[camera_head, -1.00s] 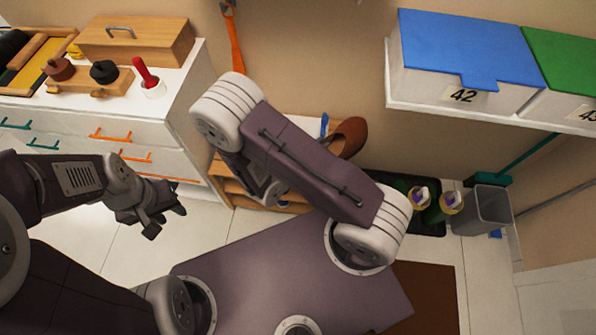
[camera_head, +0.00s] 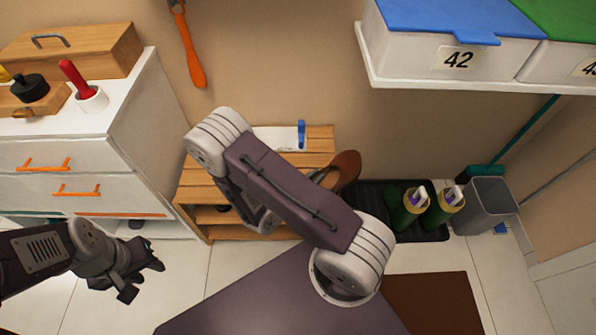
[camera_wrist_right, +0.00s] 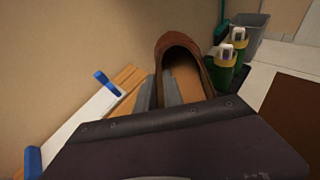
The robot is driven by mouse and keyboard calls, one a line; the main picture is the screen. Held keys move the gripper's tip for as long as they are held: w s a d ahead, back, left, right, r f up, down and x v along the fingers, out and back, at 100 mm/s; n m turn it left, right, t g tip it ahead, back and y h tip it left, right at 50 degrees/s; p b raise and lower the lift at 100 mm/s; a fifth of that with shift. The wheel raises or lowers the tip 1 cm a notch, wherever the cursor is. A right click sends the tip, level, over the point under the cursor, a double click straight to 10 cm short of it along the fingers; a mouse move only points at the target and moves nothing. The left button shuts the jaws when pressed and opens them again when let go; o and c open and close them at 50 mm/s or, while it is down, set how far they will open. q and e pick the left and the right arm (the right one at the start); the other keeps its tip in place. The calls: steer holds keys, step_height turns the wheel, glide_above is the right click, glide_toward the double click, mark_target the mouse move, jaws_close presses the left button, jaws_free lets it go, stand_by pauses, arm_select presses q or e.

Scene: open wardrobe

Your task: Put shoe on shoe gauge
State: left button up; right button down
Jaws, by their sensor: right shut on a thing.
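A brown shoe (camera_head: 346,168) is just right of the wooden rack in the head view, partly hidden behind my right arm. The shoe (camera_wrist_right: 199,48) fills the upper middle of the right wrist view, its opening toward me. The shoe gauge, a white board (camera_head: 272,138) with a blue upright piece (camera_head: 301,133), lies on the rack top, left of the shoe. It also shows in the right wrist view (camera_wrist_right: 88,117). My left gripper (camera_head: 140,276) is open and empty, far left.
The slatted wooden rack (camera_head: 195,182) stands against the wall. A black tray (camera_head: 365,197) with green boots (camera_head: 405,210) and a grey bin (camera_head: 490,205) are to the right. A white drawer unit (camera_head: 125,125) stands left. A shelf (camera_head: 400,84) with lidded boxes overhangs at upper right.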

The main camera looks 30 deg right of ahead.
steer(key=shift+w+d+f+b, duration=0.7)
steer(key=shift+w+d+f, duration=0.25)
steer(key=shift+w+f, duration=0.55)
steer(key=shift+w+d+f+b, duration=0.65)
steer(key=shift+w+d+f, duration=0.4)
steer(key=shift+f, duration=0.75)
steer(key=shift+w+d+f+b, duration=0.7)
steer(key=shift+w+d+f, duration=0.15)
steer(key=shift+w+f, duration=0.7)
steer(key=shift+s+f, duration=0.15)
steer(key=shift+f, duration=0.15)
steer(key=c, duration=1.5)
jaws_free()
